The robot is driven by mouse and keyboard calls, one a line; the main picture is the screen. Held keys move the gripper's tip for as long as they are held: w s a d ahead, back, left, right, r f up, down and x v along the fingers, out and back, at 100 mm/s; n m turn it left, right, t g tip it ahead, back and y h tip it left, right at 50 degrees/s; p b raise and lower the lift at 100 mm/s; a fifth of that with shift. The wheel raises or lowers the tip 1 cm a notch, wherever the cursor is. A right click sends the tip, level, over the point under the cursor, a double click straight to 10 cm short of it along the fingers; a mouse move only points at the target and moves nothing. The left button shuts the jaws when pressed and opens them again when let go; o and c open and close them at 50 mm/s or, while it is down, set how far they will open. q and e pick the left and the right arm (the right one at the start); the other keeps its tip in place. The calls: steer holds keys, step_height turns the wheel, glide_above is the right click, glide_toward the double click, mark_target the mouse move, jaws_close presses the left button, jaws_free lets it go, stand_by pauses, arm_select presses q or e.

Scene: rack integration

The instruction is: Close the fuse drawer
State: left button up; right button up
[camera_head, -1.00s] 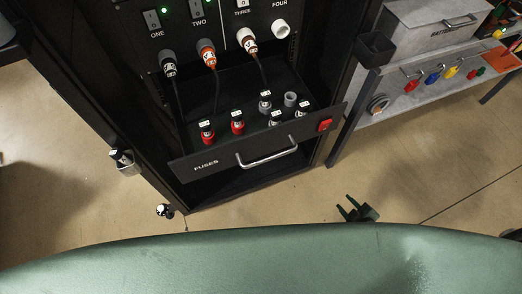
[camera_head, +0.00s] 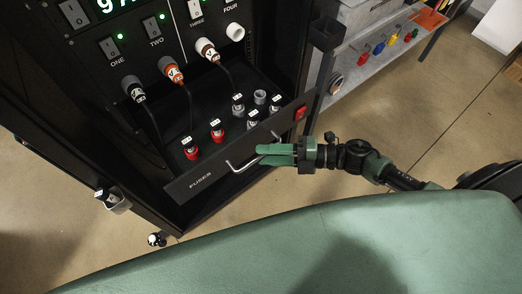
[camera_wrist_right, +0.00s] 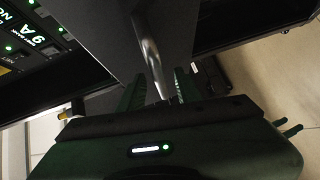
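The fuse drawer (camera_head: 225,178) is pulled out of the black rack, its front panel marked FUSES. Red-based and grey fuses stand inside it. A silver bar handle (camera_head: 236,168) is on its front; it also shows in the wrist view (camera_wrist_right: 150,50). My right gripper (camera_head: 262,154) reaches in from the right at the handle. In the wrist view its two fingers (camera_wrist_right: 158,88) stand apart, one on each side of the handle bar, with small gaps visible. Part of the handle is hidden behind the fingers in the head view. My left gripper is not in view.
Above the drawer, a panel (camera_head: 150,60) has switches, green lights and plugs, with cables hanging into the drawer. A grey workbench (camera_head: 345,75) stands to the right.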

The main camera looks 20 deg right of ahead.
steer(key=shift+x, duration=0.9)
jaws_close()
steer(key=shift+f, duration=0.1)
stand_by(0.7)
